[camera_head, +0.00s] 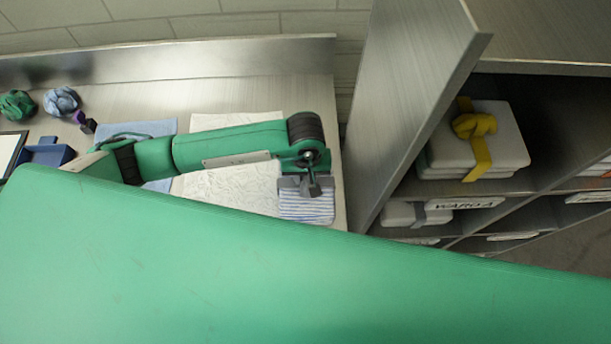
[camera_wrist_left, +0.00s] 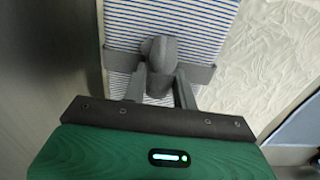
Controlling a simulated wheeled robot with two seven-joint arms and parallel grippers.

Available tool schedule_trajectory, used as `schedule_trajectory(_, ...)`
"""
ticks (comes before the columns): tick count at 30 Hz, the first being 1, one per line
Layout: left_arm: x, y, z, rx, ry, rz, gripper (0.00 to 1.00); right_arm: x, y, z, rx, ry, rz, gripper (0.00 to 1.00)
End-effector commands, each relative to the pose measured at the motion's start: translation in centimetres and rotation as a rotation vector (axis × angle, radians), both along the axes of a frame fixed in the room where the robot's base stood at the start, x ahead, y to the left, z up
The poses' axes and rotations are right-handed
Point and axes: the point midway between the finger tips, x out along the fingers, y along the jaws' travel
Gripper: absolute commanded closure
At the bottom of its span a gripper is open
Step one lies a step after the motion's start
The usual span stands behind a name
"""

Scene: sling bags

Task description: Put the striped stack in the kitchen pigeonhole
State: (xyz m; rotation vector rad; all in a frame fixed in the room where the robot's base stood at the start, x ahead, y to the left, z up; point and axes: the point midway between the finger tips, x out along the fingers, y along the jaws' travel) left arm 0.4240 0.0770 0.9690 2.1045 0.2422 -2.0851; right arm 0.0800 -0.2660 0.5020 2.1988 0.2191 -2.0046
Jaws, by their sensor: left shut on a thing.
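The striped stack (camera_head: 306,208) is white with blue stripes and sits at the right end of the metal counter. In the left wrist view the striped stack (camera_wrist_left: 205,18) has a grey band around it with a grey knot (camera_wrist_left: 158,58). My left gripper (camera_head: 312,186) is over the stack, and its fingers (camera_wrist_left: 160,85) are shut on the grey knot. Whether the stack touches the counter is unclear. The pigeonhole shelf (camera_head: 410,100) stands to the right. One label reads "WARD A" (camera_head: 465,204); other labels are too slanted to read. My right gripper is not in view.
A white stack with a yellow band (camera_head: 475,140) fills an upper compartment, and a white stack with a grey band (camera_head: 415,214) sits below. The shelf's side panel stands beside the counter.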

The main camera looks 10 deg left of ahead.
Motion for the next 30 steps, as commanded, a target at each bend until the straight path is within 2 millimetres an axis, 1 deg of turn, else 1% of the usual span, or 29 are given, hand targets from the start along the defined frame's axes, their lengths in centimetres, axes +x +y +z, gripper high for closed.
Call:
schedule_trajectory(1, -0.4, 0.1, -0.9, 0.005, 0.009, -0.001, 1.00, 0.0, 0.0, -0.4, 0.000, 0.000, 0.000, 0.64)
schedule_trajectory(2, -0.5, 0.2, -0.9, 0.007, 0.012, -0.001, 0.68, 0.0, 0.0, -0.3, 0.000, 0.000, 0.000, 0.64)
schedule_trajectory(4, -0.5, 0.2, -0.9, 0.008, 0.013, 0.000, 0.54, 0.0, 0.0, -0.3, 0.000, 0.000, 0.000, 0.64)
schedule_trajectory(5, -0.5, 0.2, -0.9, 0.008, 0.013, 0.000, 0.50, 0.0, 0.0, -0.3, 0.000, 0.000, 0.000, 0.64)
schedule_trajectory(15, -0.5, 0.2, -0.7, 0.008, 0.012, 0.001, 0.50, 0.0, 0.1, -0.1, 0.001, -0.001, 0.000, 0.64)
schedule_trajectory(17, -0.5, 0.2, -0.5, 0.008, 0.012, 0.001, 0.50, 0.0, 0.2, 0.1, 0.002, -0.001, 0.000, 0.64)
schedule_trajectory(21, -0.4, 0.2, 0.5, 0.006, 0.012, 0.002, 0.50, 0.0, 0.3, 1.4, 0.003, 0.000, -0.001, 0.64)
schedule_trajectory(22, -0.4, 0.2, 0.7, 0.006, 0.010, 0.001, 0.50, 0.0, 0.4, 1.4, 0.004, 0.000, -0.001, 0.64)
schedule_trajectory(23, -0.2, 0.1, 0.8, 0.004, 0.005, 0.000, 0.50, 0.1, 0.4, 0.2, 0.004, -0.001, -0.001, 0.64)
schedule_trajectory(24, -0.1, 0.1, 1.5, 0.003, 0.003, -0.001, 0.50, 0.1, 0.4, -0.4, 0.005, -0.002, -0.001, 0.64)
schedule_trajectory(30, -0.2, 0.1, 5.8, 0.003, 0.002, -0.001, 0.50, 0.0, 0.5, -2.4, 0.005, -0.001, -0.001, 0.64)
